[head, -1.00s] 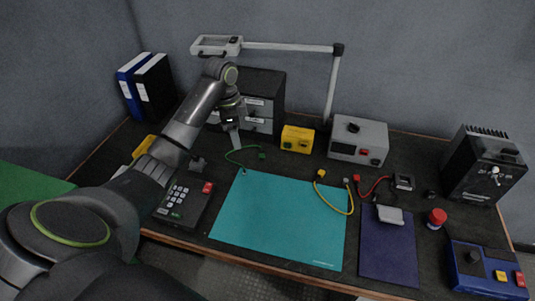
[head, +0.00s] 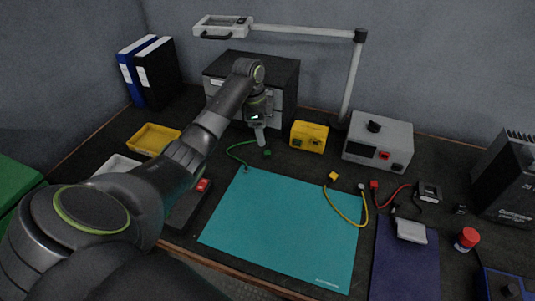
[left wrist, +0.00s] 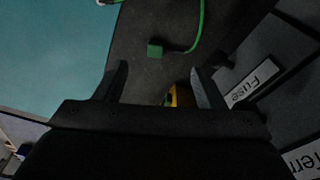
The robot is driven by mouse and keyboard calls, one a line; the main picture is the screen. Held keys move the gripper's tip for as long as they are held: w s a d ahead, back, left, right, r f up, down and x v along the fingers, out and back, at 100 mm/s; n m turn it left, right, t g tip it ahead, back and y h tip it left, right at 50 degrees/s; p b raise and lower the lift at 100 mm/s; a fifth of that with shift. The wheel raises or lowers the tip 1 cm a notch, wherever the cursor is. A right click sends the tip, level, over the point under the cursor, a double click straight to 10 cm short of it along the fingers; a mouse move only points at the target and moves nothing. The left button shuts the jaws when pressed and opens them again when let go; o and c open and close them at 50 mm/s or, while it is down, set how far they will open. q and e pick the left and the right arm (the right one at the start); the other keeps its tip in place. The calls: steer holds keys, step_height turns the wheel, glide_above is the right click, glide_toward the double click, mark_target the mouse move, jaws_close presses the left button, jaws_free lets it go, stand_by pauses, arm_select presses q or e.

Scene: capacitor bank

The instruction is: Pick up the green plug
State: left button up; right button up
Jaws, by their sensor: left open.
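The green plug (head: 267,153) lies on the dark bench top, at the end of a green cable (head: 236,147) that curves to the teal mat's back left corner. In the left wrist view the green plug (left wrist: 155,50) is a small block beyond my fingertips, with its cable (left wrist: 197,32) running up and away. My left gripper (head: 260,138) points down just behind the plug. In the left wrist view its two fingers (left wrist: 160,85) are spread apart with nothing between them touching. My right gripper is not in view.
A drawer cabinet (head: 275,78) stands close behind the left gripper. A yellow box (head: 309,137) stands right of the plug, with a grey power unit (head: 377,144) beyond it. The teal mat (head: 285,225) is bare and lies in front. A lamp arm (head: 300,33) spans above.

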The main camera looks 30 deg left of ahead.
mark_target(267, 150)
arm_select(q)
steer(key=f, duration=0.4)
steer(key=w+d+f, duration=0.1)
steer(key=f, duration=0.1)
steer(key=shift+f, duration=0.35)
steer(key=shift+d+f, duration=0.1)
steer(key=shift+f, duration=0.25)
steer(key=c, duration=1.1)
